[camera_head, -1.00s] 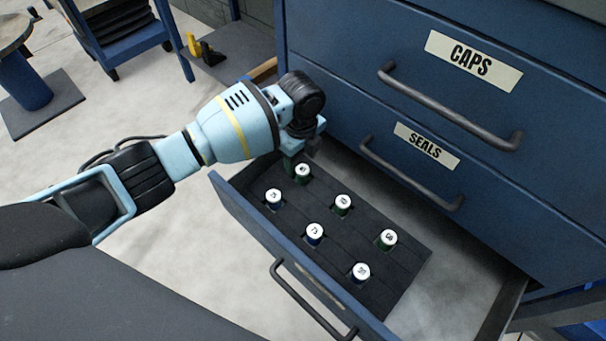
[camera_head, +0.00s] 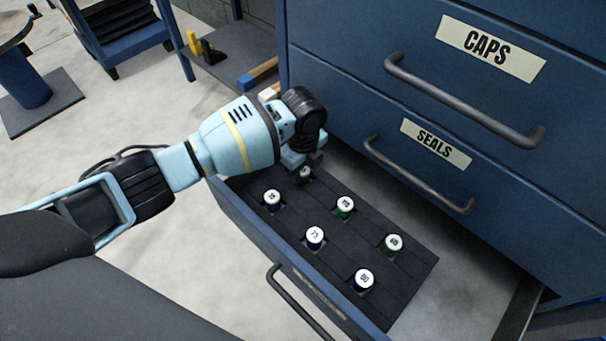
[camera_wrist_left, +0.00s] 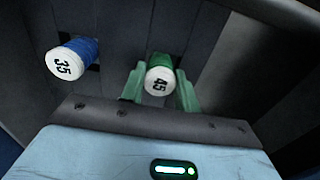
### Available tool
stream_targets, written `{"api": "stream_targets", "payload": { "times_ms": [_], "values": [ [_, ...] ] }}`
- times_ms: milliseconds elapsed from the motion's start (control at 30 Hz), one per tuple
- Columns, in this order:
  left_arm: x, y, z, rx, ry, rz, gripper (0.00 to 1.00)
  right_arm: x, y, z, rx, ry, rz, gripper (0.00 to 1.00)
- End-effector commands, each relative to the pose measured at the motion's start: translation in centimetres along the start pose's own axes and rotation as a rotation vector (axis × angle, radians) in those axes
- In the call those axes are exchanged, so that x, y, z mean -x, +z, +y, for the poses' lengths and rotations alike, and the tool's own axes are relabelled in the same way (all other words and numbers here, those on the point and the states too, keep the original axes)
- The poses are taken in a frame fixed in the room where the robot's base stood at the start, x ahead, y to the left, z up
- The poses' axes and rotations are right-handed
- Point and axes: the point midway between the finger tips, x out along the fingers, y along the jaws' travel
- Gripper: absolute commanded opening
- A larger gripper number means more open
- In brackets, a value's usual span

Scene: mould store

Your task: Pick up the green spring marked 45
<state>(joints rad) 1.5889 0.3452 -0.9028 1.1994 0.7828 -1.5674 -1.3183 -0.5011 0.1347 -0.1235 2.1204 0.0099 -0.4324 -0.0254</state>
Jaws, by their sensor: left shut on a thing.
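The green spring marked 45 (camera_wrist_left: 160,78) stands upright in the drawer's dark insert, its white cap facing my left wrist camera. In the head view its cap (camera_head: 304,175) shows partly under my left gripper (camera_head: 302,168). In the left wrist view the two green fingers of my left gripper (camera_wrist_left: 160,90) are on either side of the spring, shut on it. Most of the spring's body is hidden by its cap and the fingers. My right gripper is not in view.
A blue spring marked 35 (camera_wrist_left: 75,60) stands close beside it. Several other white-capped springs, such as one marked 75 (camera_head: 314,237), stand in the insert (camera_head: 400,275). The open drawer sits below the closed SEALS drawer (camera_head: 435,145) and CAPS drawer (camera_head: 490,50).

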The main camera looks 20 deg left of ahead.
Motion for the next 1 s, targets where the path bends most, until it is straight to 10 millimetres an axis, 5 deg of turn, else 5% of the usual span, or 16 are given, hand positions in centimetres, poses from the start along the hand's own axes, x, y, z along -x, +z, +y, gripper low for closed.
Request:
{"api": "stream_targets", "payload": {
  "times_ms": [533,1000],
  "values": [
    [1.4,0.0,0.0,0.000,-0.002,0.000,0.07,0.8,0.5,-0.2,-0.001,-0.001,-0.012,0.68],
    [9.8,0.0,-0.1,0.000,-0.006,-0.001,0.07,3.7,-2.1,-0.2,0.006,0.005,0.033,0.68]
  ]
}}
